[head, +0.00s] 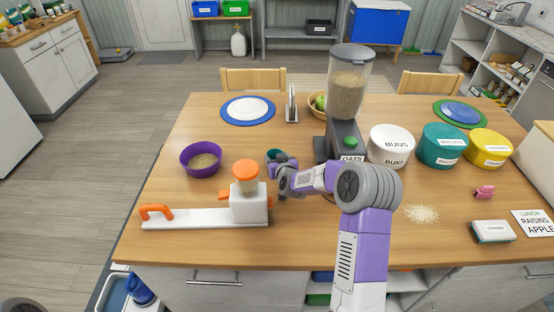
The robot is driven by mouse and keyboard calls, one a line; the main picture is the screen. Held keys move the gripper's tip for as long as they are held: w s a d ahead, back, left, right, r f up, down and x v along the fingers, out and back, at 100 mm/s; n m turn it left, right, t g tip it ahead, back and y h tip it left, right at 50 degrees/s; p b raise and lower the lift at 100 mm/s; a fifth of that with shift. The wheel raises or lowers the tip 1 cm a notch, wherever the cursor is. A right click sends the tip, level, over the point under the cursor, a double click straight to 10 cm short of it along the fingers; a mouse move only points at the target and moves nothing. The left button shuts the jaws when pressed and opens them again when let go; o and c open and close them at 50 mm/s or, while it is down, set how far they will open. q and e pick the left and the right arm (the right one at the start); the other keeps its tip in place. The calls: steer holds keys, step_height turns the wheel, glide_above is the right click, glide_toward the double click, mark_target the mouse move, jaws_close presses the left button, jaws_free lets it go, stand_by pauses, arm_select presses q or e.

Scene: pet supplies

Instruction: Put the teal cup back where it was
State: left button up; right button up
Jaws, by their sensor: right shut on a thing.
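The teal cup (273,155) shows in the head view near the middle of the table, in front of the oats dispenser and to its left. Only part of it shows, since my right gripper (275,163) covers the rest. My right gripper is shut on the cup, reaching in from the right. I cannot tell whether the cup touches the table, and its contents are not visible. My left gripper is not in view.
The oats dispenser (347,95) stands behind my right arm. A white and orange device (249,203) is close in front of the gripper. Spilled oats (421,214) lie right. The table (165,258) is clear along its front left.

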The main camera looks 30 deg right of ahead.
steer(key=shift+s+a+f+b, duration=0.1)
steer(key=shift+s+f+b, duration=0.05)
steer(key=shift+f+b, duration=0.15)
steer(key=shift+s+f+b, duration=0.15)
steer(key=shift+f, duration=0.25)
steer(key=o, duration=1.3)
steer(key=shift+o, duration=0.2)
steer(key=shift+f, duration=0.1)
steer(key=shift+s, duration=0.1)
steer(key=shift+w+r+p+v, duration=0.1)
steer(key=shift+r+v, duration=0.15)
steer(key=shift+v, duration=1)
steer(key=shift+w+r+p+v, duration=0.15)
steer(key=shift+r+v, duration=0.15)
steer(key=shift+v, duration=0.95)
steer(key=shift+w+r+p+v, duration=0.1)
steer(key=shift+r+v, duration=0.15)
steer(key=shift+v, duration=1)
